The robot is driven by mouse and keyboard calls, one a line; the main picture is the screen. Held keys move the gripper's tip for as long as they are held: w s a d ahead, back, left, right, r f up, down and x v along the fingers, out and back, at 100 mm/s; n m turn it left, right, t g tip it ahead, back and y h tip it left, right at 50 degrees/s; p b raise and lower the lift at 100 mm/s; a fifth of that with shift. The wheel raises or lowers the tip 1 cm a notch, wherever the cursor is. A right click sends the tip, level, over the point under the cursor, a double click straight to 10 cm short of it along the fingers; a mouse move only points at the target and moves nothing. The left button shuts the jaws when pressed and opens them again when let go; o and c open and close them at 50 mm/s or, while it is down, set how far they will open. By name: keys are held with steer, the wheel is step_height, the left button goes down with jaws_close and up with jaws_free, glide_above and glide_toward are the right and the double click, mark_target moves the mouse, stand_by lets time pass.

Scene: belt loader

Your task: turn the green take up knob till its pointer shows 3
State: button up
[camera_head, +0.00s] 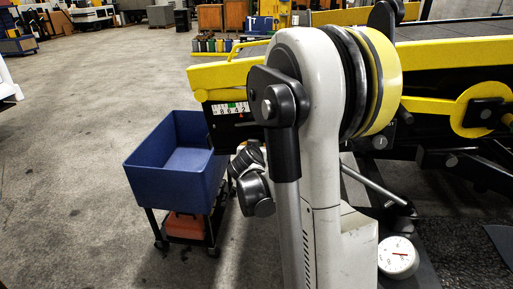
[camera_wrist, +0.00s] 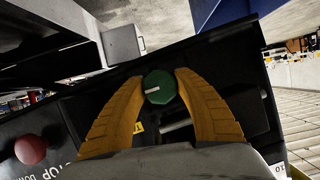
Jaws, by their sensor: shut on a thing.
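The green knob (camera_wrist: 152,98) shows in the wrist view as a faceted disc on a dark panel. A short white pointer line on its face lies nearly level, left of the knob's middle. My gripper (camera_wrist: 160,78) has its two yellow-orange fingers closed on the knob's left and right sides. I cannot make out a scale or a 3 around the knob. In the head view my arm hides the knob and the fingers.
A red round button (camera_wrist: 30,149) sits on the panel at lower left. A counter plate (camera_head: 231,109) is on the yellow loader frame (camera_head: 222,75). A blue bin (camera_head: 165,165) on a cart stands left of my arm. Floor at left is clear.

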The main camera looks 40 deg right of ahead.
stand_by(0.4)
steer(key=o, duration=1.2)
steer(key=shift+s+a, duration=0.1)
steer(key=v, duration=1.2)
steer(key=s+a+n+y, duration=0.1)
steer(key=a, duration=0.3)
steer(key=s+a+n+y, duration=0.2)
steer(key=a, duration=0.3)
steer(key=s+a+n+g+y, duration=0.1)
steer(key=s+a+n+y, duration=0.1)
steer(key=a, duration=0.3)
steer(key=shift+s+a+f, duration=0.1)
steer(key=shift+s+f, duration=0.15)
steer(key=shift+f, duration=0.15)
steer(key=s+a+n+y, duration=0.1)
steer(key=s+a, duration=0.1)
steer(key=a, duration=0.2)
steer(key=s+a+n+y, duration=0.2)
steer(key=s+a, duration=0.1)
steer(key=a, duration=0.1)
steer(key=s+a+n+g+y, duration=0.1)
steer(key=s+a+n+y, duration=0.1)
steer(key=a, duration=0.2)
steer(key=shift+s+f, duration=0.15)
steer(key=shift+f, duration=0.25)
steer(key=shift+c, duration=0.5)
